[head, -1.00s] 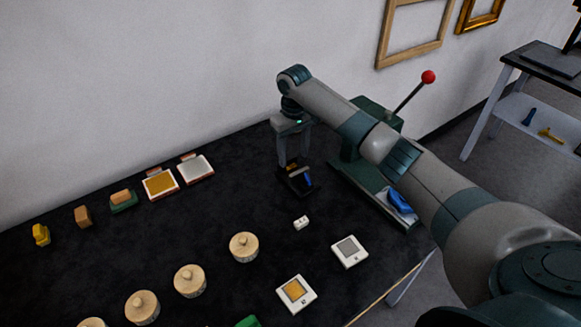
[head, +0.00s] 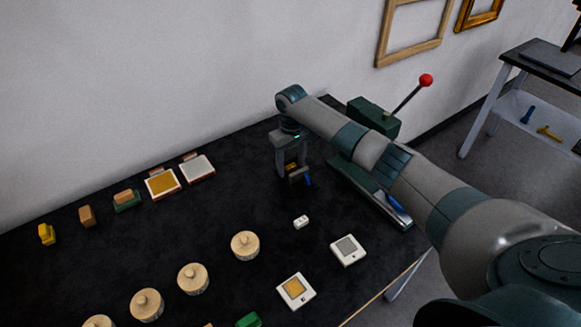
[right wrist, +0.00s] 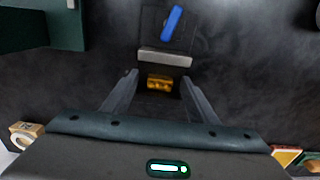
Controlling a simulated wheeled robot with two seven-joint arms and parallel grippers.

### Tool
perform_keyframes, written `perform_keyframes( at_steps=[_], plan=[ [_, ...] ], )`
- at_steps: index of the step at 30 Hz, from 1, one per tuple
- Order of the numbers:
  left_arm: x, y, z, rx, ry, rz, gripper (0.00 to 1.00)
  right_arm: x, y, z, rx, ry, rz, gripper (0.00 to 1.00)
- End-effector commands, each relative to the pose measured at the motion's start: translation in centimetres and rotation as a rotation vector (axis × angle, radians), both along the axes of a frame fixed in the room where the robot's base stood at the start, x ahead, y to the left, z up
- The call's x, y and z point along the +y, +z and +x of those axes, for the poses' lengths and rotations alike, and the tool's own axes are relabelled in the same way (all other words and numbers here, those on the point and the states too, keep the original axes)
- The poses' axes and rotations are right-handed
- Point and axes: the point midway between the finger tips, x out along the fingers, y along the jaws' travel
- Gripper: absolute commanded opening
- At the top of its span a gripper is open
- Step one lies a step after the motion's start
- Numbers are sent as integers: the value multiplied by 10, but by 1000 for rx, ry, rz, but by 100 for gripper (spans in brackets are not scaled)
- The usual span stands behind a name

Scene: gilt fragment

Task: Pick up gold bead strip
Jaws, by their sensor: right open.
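The gold bead strip (right wrist: 159,83) is a small gold piece lying in a dark holder, just in front of a grey bar (right wrist: 164,58). In the head view the gold strip (head: 291,167) shows small between my right gripper's fingers. My right gripper (right wrist: 159,88) is open, with one finger on each side of the strip and a visible gap on both sides. It points down at the holder in the head view (head: 292,172). A blue piece (right wrist: 173,22) lies on the holder beyond the grey bar. My left gripper is not in view.
A green press with a red-knobbed lever (head: 426,81) stands close to the right of the gripper. A small white block (head: 301,222), round wooden lids (head: 245,245) and white-framed squares (head: 348,250) lie nearer. The wall is behind.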

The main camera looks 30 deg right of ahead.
Motion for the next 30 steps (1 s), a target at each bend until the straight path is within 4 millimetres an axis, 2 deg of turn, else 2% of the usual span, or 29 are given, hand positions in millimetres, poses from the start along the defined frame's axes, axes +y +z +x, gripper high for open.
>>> perform_keyframes(
  at_steps=[10, 11, 16, 30],
  plan=[
    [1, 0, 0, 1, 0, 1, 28, 0, 0, 0, 0, 0, 0, 53],
    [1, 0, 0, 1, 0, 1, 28, 0, 0, 0, 0, 0, 0, 51],
    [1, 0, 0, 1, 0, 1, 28, 0, 0, 0, 0, 0, 0, 10],
    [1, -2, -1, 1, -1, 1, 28, 0, 5, 0, -1, 0, 1, 9]
  ],
)
